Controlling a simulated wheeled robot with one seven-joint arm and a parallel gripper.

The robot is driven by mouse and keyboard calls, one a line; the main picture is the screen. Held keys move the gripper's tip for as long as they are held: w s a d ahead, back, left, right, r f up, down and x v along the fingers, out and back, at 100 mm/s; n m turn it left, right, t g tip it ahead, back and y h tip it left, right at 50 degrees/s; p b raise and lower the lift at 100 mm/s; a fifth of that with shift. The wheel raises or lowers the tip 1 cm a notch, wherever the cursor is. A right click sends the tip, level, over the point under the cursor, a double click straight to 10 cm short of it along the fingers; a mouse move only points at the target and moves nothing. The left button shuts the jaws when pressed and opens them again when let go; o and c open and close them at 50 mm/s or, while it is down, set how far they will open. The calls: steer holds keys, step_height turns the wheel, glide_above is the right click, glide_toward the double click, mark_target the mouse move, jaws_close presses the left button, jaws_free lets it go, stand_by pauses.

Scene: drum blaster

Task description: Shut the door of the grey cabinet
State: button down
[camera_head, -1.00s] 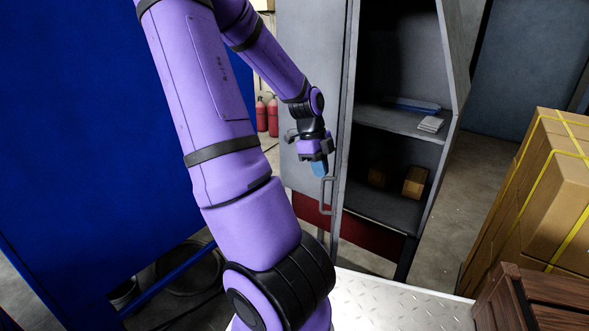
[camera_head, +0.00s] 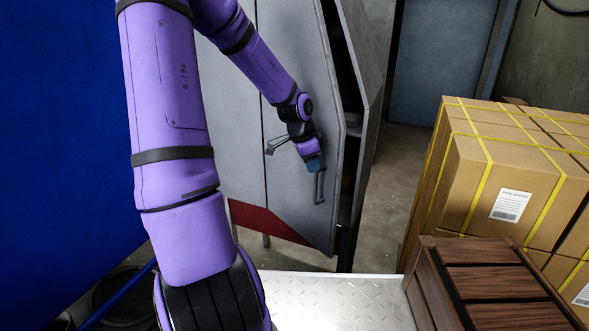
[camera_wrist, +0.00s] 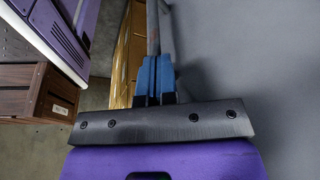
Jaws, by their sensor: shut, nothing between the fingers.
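The grey cabinet (camera_head: 371,110) stands at the upper middle of the head view. My gripper (camera_head: 314,165) is at the upper end of this handle, in front of the door. In the wrist view its blue fingers (camera_wrist: 154,78) are together and empty, close to the grey door face (camera_wrist: 240,60). Whether the fingers touch the door or handle is unclear.
Strapped cardboard boxes (camera_head: 500,170) stand at the right, with a brown wooden crate (camera_head: 485,285) in front of them. A metal tread plate (camera_head: 340,300) lies at the bottom. A blue panel (camera_head: 60,130) fills the left. Floor shows between cabinet and boxes.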

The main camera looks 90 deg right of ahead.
steer(key=s+d+n+h, duration=0.1)
steer(key=s+d+n, duration=0.4)
steer(key=s+d, duration=0.4)
steer(key=shift+s+d+t, duration=0.35)
steer(key=shift+d+t, duration=0.05)
steer(key=shift+d, duration=0.7)
